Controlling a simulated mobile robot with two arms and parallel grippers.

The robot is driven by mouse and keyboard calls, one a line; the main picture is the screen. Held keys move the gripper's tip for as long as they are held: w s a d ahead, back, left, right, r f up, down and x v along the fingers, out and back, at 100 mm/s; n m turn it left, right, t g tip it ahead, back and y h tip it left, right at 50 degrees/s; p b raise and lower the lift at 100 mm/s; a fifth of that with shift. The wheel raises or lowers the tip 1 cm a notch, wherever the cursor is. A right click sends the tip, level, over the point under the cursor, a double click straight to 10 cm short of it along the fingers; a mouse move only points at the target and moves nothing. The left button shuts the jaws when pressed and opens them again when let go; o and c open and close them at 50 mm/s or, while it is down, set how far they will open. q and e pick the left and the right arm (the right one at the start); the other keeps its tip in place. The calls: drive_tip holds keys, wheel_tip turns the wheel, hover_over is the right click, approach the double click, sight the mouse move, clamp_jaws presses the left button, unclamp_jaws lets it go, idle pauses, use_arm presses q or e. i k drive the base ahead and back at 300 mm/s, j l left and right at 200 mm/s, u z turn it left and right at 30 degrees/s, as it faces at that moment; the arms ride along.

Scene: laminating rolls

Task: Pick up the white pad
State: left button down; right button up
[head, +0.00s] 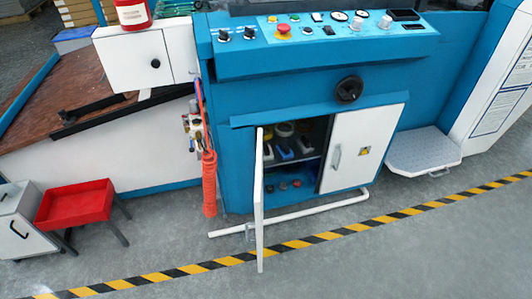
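No white pad can be told for sure. Inside the open cabinet (257,215) of the blue machine, the upper shelf holds small white-and-blue items (284,152) and pale round items behind them. They are too small to tell whether one is a white pad. The lower level holds small dark and reddish round items. The left cabinet door stands open toward me, and the right door (360,150) is closed. Neither of my grippers is in view.
A white rail (300,220) runs low in front of the cabinet. A red hose (209,183) hangs left of it. A red tray (75,204) stands at the left, and a metal step (423,150) at the right.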

sight(268, 154)
drive_tip(key=i+l, duration=0.1)
drive_tip(key=l, duration=0.2)
drive_tip(key=i+l, duration=0.15)
drive_tip(key=i+l+u, duration=0.1)
drive_tip(key=l+u, duration=0.5)
drive_tip(key=u, duration=0.15)
drive_tip(key=l+u, duration=0.35)
drive_tip(key=i, duration=0.05)
